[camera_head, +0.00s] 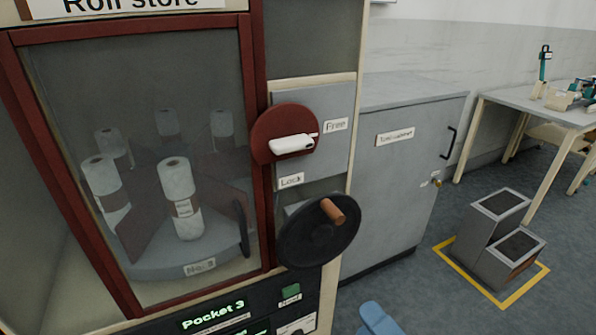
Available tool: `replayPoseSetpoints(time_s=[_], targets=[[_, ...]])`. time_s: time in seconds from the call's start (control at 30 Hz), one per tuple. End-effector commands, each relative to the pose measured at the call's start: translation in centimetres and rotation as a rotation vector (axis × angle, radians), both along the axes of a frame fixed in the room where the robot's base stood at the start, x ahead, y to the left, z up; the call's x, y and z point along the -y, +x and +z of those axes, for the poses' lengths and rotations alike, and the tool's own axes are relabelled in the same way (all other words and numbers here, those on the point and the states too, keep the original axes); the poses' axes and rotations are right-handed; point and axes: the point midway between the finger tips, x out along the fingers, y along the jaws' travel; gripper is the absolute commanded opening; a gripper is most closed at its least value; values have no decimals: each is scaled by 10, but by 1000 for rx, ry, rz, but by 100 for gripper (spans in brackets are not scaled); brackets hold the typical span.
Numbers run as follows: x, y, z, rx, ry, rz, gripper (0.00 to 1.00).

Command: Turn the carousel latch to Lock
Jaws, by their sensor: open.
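The carousel latch is a white lever (291,145) on a round dark red disc (262,132), set on a grey panel to the right of the roll store's glazed door. The lever lies nearly level, its right end tipped slightly up towards the "Free" label (335,125). The "Lock" label (291,180) is below the disc, and the lever does not point at it. My gripper is not in view.
A black handwheel (318,232) with a brown knob (333,210) sticks out below the latch. Behind the red-framed door, several white rolls stand on the carousel (160,266). The display (212,315) reads "Pocket 3". A grey cabinet (400,175) stands right; grey step (497,240) on the floor.

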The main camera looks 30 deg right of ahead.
Motion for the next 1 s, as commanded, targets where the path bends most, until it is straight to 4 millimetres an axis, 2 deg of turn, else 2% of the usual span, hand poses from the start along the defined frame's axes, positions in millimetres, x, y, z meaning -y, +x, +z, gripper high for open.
replayPoseSetpoints(time_s=[0.03, 0.1, 0.27, 0.3, 0.4, 0.5, 0.6, 0.77, 1.0], targets=[[0, 22, 11, 48, -141, -13, 78], [0, 47, 25, 103, -347, -43, 84], [1, 103, 63, 217, -803, -150, 100], [1, 115, 73, 239, -906, -182, 100], [2, 139, 96, 282, -1122, -259, 100], [2, 155, 113, 305, -1273, -321, 100], [3, 164, 122, 314, -1357, -358, 100], [3, 175, 131, 317, -1390, -373, 100], [3, 208, 146, 317, -1385, -371, 100]])
